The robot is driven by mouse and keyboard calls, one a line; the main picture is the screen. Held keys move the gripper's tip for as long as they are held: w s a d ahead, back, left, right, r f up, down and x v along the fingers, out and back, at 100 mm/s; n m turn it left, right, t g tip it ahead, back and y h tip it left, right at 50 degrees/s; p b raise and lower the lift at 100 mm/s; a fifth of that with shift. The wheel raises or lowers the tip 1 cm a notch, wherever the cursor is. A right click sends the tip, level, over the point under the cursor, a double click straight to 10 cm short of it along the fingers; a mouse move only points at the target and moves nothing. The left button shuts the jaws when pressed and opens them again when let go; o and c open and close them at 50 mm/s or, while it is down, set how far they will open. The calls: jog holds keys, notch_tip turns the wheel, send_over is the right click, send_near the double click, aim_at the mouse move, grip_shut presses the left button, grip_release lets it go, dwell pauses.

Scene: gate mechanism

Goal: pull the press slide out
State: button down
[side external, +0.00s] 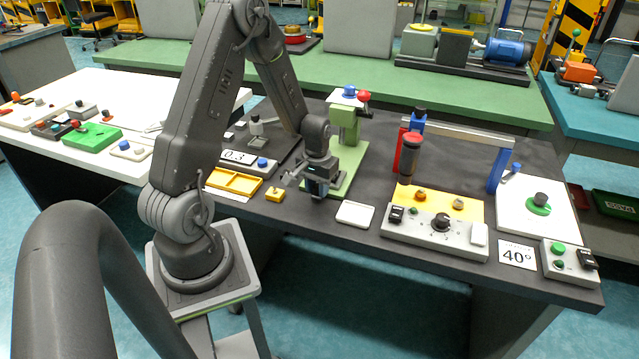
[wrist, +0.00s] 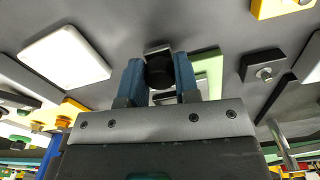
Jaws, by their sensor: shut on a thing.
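The green press (side external: 345,128) stands on its green base (side external: 352,165) near the middle of the dark table, with a blue cap and a red knob on top. My gripper (side external: 319,192) is low at the front left of the press, pointing down. In the wrist view, the blue-padded fingers of my gripper (wrist: 158,80) are shut on a round black knob (wrist: 159,71), one finger on each side. A small metal piece shows just beyond the knob. Part of the green base (wrist: 209,66) shows to the right of the fingers. Most of the slide is hidden by my gripper.
A white plate (side external: 355,214) lies right of my gripper, and a small yellow block (side external: 274,194) lies left. A yellow tray (side external: 233,182) and a 0.3 display (side external: 238,157) are further left. A control box (side external: 434,232) and a blue-and-red gate frame (side external: 455,136) stand to the right.

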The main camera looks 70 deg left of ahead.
jog(key=shift+s+d, duration=0.2)
jog(key=c, duration=1.3)
grip_release()
jog(key=o, duration=0.5)
jog(key=shift+c, duration=0.2)
jog(key=shift+w+a+r, duration=0.1)
notch_tip(320, 180, up, 14)
